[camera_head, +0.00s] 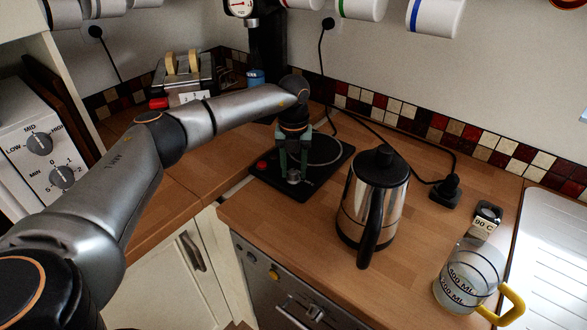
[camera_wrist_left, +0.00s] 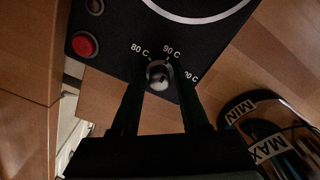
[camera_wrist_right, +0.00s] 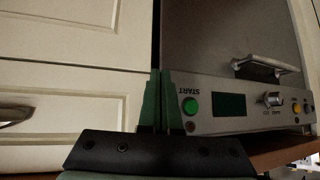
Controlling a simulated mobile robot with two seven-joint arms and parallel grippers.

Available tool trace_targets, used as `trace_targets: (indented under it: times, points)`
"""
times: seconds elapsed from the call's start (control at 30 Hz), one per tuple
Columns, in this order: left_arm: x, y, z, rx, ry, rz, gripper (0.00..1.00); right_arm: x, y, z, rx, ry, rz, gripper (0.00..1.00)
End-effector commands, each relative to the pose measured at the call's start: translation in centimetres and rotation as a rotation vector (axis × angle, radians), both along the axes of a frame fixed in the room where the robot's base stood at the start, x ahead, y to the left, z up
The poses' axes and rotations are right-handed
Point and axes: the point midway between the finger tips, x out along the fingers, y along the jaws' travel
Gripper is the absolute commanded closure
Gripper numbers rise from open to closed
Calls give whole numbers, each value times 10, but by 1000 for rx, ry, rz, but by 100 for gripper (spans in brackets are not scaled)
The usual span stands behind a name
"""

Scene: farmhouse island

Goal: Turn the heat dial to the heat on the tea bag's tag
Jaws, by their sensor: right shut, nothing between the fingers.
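The heat dial (camera_wrist_left: 159,75) is a small round knob on the front of the black kettle base (camera_head: 322,178), with 80 C, 90 C and a partly hidden third label around it. I cannot clearly tell where its pointer stands. My left gripper (camera_wrist_left: 159,88) is open, pointing down, with one finger on each side of the dial; it also shows in the head view (camera_head: 293,172). My right gripper (camera_wrist_right: 160,75) is shut and empty, before the cabinet fronts.
A steel kettle (camera_head: 373,200) with a black handle stands right of the base. A red button (camera_wrist_left: 85,44) sits left of the dial. A toaster (camera_head: 184,75) stands at the back left. A plug and cord (camera_head: 446,190) lie behind the kettle.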

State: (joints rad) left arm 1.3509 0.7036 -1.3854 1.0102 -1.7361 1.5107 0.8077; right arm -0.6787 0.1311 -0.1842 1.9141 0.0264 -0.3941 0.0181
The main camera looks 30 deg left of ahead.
Motion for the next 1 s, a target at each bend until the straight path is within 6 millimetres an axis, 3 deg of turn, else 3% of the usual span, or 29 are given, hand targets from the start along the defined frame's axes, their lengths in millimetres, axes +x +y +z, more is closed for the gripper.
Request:
trace_targets:
  times: [0.13, 0.47, 0.57, 1.0]
  points:
    - [-1, 0, -1, 0, 4, 0, 38, 0, 0, 0, 0, 0, 0, 100]
    - [-1, 0, 3, 1, 5, -1, 38, 0, 0, -1, 0, 1, 0, 100]
    - [-1, 0, 16, 0, 2, -2, 38, 0, 0, -3, 0, 1, 0, 100]
    - [-1, -1, 105, 0, 1, -2, 38, 0, 0, -15, 0, 1, 0, 100]
